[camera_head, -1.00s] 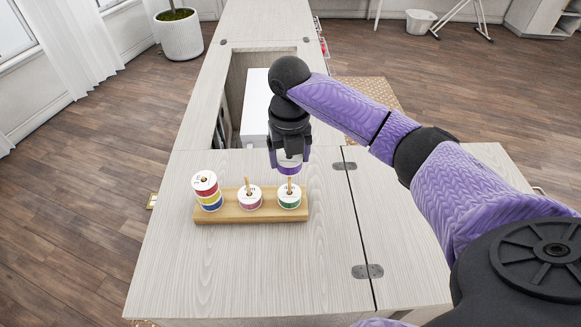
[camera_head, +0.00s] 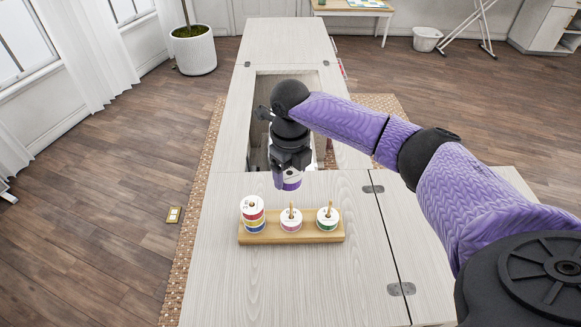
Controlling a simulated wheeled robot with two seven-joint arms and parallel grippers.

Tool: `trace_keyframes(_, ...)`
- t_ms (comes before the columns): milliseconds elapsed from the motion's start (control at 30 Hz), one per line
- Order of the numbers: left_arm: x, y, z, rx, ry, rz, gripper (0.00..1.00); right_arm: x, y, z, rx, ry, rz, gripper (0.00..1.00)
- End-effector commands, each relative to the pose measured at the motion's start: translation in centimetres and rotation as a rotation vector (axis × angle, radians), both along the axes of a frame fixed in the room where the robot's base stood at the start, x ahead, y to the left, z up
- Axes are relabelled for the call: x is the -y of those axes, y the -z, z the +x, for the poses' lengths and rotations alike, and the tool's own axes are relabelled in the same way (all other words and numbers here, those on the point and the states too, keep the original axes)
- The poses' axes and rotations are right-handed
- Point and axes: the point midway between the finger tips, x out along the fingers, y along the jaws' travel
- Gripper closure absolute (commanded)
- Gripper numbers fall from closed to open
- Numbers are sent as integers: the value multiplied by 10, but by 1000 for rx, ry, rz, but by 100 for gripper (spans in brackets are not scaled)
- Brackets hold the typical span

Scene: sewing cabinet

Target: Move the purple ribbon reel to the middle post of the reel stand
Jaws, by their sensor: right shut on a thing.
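My right gripper (camera_head: 290,174) is shut on the purple ribbon reel (camera_head: 291,182), a white-faced reel with a purple band. It holds the reel in the air, and in the picture the reel appears just above the middle post (camera_head: 291,208). The wooden reel stand (camera_head: 268,238) lies on the cabinet top. A reel with a pink band (camera_head: 291,222) sits low on the middle post, whose tip stands clear. A green reel (camera_head: 327,221) is on the right post. Stacked reels with red, yellow and blue bands (camera_head: 253,214) are at the left post. My left gripper is out of view.
The pale wooden cabinet top (camera_head: 300,290) is bare in front of the stand. An open recess (camera_head: 262,90) lies behind the gripper. A hinged leaf seam with metal hinges (camera_head: 373,189) runs to the right. A potted plant (camera_head: 194,50) stands far back left on the floor.

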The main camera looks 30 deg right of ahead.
Motion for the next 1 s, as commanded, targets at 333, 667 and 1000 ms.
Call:
trace_keyframes(333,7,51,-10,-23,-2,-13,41,0,51,0,-3,3,-2,79)
trace_keyframes(667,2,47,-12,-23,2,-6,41,0,51,-1,-2,4,-1,79)
trace_keyframes(1000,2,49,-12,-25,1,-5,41,0,61,-1,-1,4,-1,79)
